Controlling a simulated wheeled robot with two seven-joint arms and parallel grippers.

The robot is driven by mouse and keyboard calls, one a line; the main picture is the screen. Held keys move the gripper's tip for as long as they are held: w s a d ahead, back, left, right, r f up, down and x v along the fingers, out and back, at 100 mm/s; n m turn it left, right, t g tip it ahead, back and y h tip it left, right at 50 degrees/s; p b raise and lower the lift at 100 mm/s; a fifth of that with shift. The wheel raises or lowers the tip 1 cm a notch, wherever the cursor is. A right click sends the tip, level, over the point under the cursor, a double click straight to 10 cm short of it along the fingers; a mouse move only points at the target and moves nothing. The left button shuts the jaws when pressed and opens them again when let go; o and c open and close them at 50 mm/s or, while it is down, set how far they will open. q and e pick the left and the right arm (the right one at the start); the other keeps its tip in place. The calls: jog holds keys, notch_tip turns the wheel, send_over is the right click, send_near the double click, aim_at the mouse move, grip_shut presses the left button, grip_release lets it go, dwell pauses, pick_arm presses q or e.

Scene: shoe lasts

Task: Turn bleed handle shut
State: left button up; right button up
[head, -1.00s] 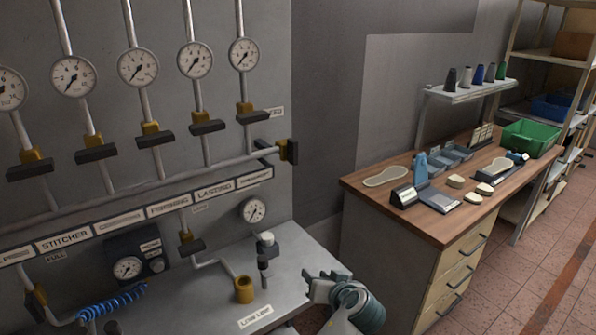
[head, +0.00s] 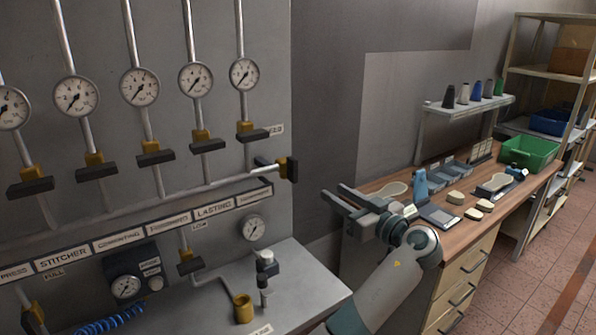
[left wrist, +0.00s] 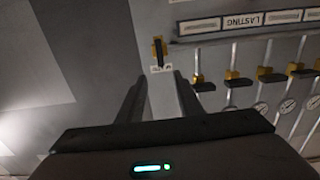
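A brass valve with a dark handle (head: 291,169) sits at the right end of the horizontal manifold pipe on the grey panel. No readable label names it as the bleed handle. The handle stands upright, across the pipe's line. In the left wrist view, turned upside down, this valve's handle (left wrist: 158,51) shows ahead of the fingertips, roughly in line with the gap between them. My left gripper (head: 333,192) is open and empty, to the right of and slightly below the handle, apart from it. It also shows in the left wrist view (left wrist: 161,76). My right gripper is not in view.
Several gauges hang above dark-handled valves (head: 155,153) on the panel. A wooden bench (head: 465,232) with shoe lasts and a green crate (head: 530,153) stands right.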

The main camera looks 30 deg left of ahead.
pick_arm(q)
jog(key=shift+a, duration=0.1)
jog(key=p, duration=0.9)
send_near(296, 169)
jog(key=x, duration=0.8)
jog(key=shift+a+r, duration=0.15)
jog(key=shift+w+a, duration=0.2)
jog(key=shift+a, duration=0.15)
grip_shut()
